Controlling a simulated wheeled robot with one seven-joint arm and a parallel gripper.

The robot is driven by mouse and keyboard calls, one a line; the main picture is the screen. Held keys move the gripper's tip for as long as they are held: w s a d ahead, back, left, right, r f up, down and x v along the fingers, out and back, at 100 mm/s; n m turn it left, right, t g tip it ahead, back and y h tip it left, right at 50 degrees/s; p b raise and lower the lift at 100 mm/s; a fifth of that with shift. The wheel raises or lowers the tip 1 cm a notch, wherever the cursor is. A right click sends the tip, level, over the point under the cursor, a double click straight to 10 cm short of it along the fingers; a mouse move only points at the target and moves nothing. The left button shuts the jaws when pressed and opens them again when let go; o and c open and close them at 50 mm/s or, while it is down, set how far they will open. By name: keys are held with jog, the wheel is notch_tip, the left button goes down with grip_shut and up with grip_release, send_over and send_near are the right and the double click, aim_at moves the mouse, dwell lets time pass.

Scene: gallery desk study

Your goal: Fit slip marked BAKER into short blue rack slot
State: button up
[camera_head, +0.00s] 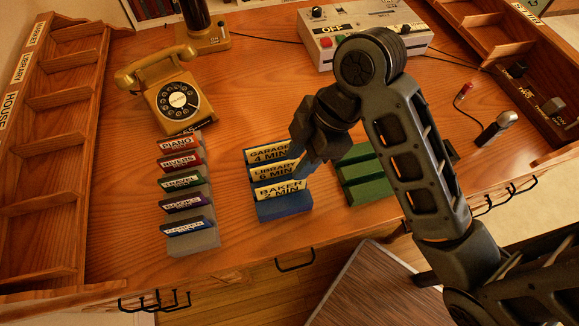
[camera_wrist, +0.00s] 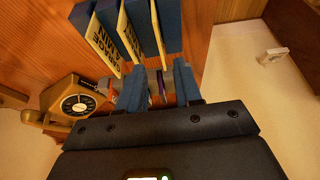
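The slip marked BAKER 2 MIN (camera_head: 280,190) is pale yellow with black print and stands in the front row of the short blue rack (camera_head: 285,208). It looks seated there, but its lower edge is hard to make out. Slips marked LIBRARY (camera_head: 272,171) and GARAGE (camera_head: 266,153) stand behind it. My gripper (camera_head: 304,166) is at the right end of the BAKER slip. In the wrist view my blue fingers (camera_wrist: 157,80) are spread, with a gap showing between them. The slips' yellow edges (camera_wrist: 157,35) appear just beyond the fingertips.
A grey rack (camera_head: 205,240) with several coloured name slips stands left of the blue rack. A green rack (camera_head: 366,178) is to the right, partly behind my arm. A yellow telephone (camera_head: 172,92) and a white control box (camera_head: 365,35) stand farther back.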

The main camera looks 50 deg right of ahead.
jog(key=shift+p+v, duration=0.65)
jog(key=shift+v, duration=0.5)
jog(key=s+f+m+t+h, duration=0.3)
jog(key=s+f+m+t, duration=0.2)
jog(key=s+m, duration=0.15)
jog(key=s+a+r+m+t, duration=0.3)
jog(key=s+r+t, duration=0.4)
jog(key=s+r, duration=0.3)
notch_tip(320, 180, up, 2)
jog(key=shift+a+r+m+h, duration=0.1)
jog(key=shift+a+m+h, duration=0.3)
jog(key=shift+m, duration=0.25)
jog(key=shift+f+b, duration=0.75)
jog(key=shift+f, duration=0.05)
